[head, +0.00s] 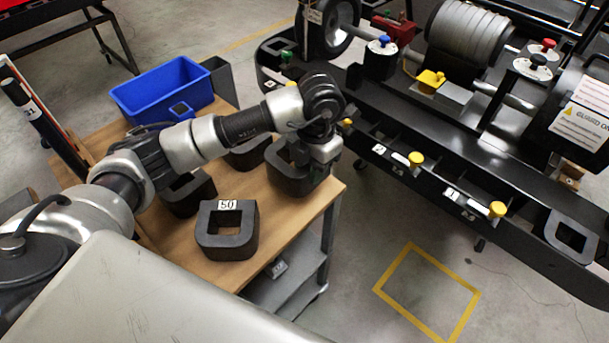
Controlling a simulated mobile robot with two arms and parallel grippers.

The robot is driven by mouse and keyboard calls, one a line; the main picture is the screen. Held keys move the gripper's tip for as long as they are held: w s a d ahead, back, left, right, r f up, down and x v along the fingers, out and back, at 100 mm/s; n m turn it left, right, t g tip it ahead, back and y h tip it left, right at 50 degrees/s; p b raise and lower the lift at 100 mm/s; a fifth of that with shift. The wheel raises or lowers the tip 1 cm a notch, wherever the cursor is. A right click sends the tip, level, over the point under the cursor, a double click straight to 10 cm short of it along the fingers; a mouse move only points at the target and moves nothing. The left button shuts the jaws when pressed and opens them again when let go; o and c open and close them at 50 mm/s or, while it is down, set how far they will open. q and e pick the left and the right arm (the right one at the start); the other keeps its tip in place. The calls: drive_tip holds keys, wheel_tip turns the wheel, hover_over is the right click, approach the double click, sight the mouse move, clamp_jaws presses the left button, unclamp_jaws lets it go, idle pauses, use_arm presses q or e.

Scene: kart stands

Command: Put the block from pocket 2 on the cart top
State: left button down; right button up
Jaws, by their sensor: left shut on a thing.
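My left arm reaches in from the left, and its gripper (318,158) is shut on a dark, square-ringed block (290,181). The block is at the right part of the wooden cart top (279,218), near its edge. I cannot tell whether it rests on the wood or is just above it. The gripper hides part of it. Pocket 2, marked by a white label (379,149), is in the black stand's front rail, right of the cart. My right gripper is not in view.
A similar block marked 50 (227,228) sits on the cart's front, with others (189,193) behind it and a blue bin (163,88) at the back. Another block (571,236) is at the stand's right end. Yellow tape (411,245) marks clear floor.

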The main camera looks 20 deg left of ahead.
use_arm(q)
drive_tip(key=shift+s+a+f, duration=0.25)
drive_tip(key=shift+a+f, duration=0.05)
drive_tip(key=shift+a, duration=0.2)
wheel_tip(320, 180, down, 4)
drive_tip(key=shift+r+p, duration=0.1)
drive_tip(key=shift+p, duration=0.45)
drive_tip(key=shift+f, duration=0.25)
drive_tip(key=c, duration=0.9)
unclamp_jaws()
drive_tip(key=shift+o, duration=0.2)
